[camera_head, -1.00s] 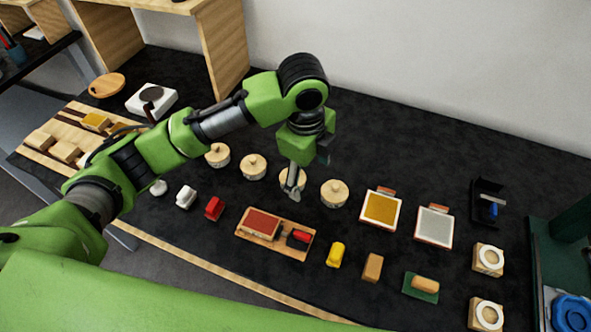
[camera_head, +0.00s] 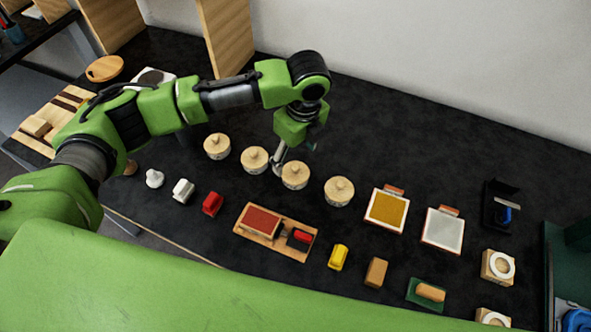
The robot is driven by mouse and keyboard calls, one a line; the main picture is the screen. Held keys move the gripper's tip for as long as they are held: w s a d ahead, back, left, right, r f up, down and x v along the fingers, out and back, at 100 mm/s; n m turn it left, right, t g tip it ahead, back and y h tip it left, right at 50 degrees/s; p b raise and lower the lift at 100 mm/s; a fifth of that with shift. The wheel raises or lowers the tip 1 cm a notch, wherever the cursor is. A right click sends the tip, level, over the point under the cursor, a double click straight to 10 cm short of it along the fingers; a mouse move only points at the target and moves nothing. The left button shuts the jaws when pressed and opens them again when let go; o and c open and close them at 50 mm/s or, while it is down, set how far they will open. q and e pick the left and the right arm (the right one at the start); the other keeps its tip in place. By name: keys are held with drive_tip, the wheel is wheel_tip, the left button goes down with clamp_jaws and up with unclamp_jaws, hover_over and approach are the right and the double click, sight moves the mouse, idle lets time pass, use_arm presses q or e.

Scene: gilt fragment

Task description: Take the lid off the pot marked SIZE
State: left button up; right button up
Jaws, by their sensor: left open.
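A row of small round wooden pots with knobbed lids stands on the black worktop: the leftmost pot (camera_head: 217,147), the second pot (camera_head: 254,160), the third pot (camera_head: 295,177) and the rightmost pot (camera_head: 339,192). All have their lids on. The markings on their sides are too small to read, so I cannot tell which is marked SIZE. My left gripper (camera_head: 277,164) points down, open, at the gap between the second and third pots. Whether it touches either pot is unclear. My right gripper is not in view.
In front of the pots are a wooden tray (camera_head: 246,234) with a red pad, a red block (camera_head: 212,204) and a yellow block (camera_head: 338,257). Framed gold (camera_head: 387,211) and silver (camera_head: 443,232) panels lie to the right. The worktop behind the pots is clear.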

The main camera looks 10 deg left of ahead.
sight(296, 167)
use_arm(q)
wheel_tip(296, 167, down, 4)
drive_tip(key=shift+s+f+p, duration=0.15)
drive_tip(key=shift+f+p, duration=0.1)
drive_tip(key=shift+p, duration=0.65)
drive_tip(key=shift+f, duration=0.25)
drive_tip(key=c, duration=1)
